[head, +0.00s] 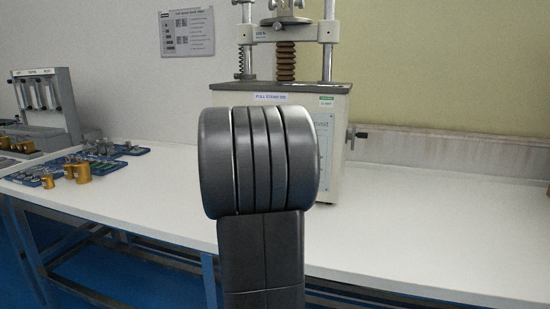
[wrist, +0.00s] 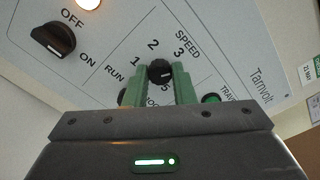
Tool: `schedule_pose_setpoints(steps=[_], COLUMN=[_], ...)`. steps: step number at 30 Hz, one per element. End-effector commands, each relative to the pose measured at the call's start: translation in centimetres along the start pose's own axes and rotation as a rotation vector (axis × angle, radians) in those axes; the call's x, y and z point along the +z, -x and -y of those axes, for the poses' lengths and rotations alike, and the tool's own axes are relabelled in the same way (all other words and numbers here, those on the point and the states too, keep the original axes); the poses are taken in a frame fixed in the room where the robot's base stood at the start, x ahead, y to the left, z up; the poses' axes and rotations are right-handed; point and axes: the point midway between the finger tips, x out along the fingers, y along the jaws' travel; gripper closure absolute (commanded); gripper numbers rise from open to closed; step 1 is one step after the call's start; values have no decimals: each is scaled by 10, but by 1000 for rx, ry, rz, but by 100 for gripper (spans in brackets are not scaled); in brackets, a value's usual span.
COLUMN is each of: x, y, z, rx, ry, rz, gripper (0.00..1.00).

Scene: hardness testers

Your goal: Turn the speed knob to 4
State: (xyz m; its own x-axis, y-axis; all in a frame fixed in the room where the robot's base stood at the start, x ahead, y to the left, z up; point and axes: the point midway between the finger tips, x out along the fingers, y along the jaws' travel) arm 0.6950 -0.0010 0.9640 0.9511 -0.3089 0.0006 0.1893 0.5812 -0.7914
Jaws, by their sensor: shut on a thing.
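The speed knob (wrist: 159,72) is a small black round knob on the tester's panel in the wrist view. The digits 1, 2, 3 and 5 show around it; the 4 is hidden, seemingly behind the right finger. A small pale mark shows on the knob, but I cannot tell for sure which digit it points to. My gripper (wrist: 160,78) has its green fingers on either side of the knob, shut on it. In the head view my arm hides the gripper, the knob and most of the tester's front (head: 328,150).
A black OFF/ON switch (wrist: 53,39) and a lit lamp (wrist: 88,3) are at the panel's left. A green button (wrist: 210,98) is close to the right finger. The white bench (head: 430,220) is clear at right; weights trays (head: 75,170) lie at left.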

Motion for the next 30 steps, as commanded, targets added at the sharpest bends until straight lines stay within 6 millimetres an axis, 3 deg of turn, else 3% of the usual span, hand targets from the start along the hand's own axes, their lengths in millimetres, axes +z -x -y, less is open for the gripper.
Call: schedule_pose_setpoints(steps=[15, 30], x=[-3, -2], y=[0, 0], z=[-2, -1], rx=[0, 2], ry=[-429, -584], rz=[-2, -3], gripper=[100, 100])
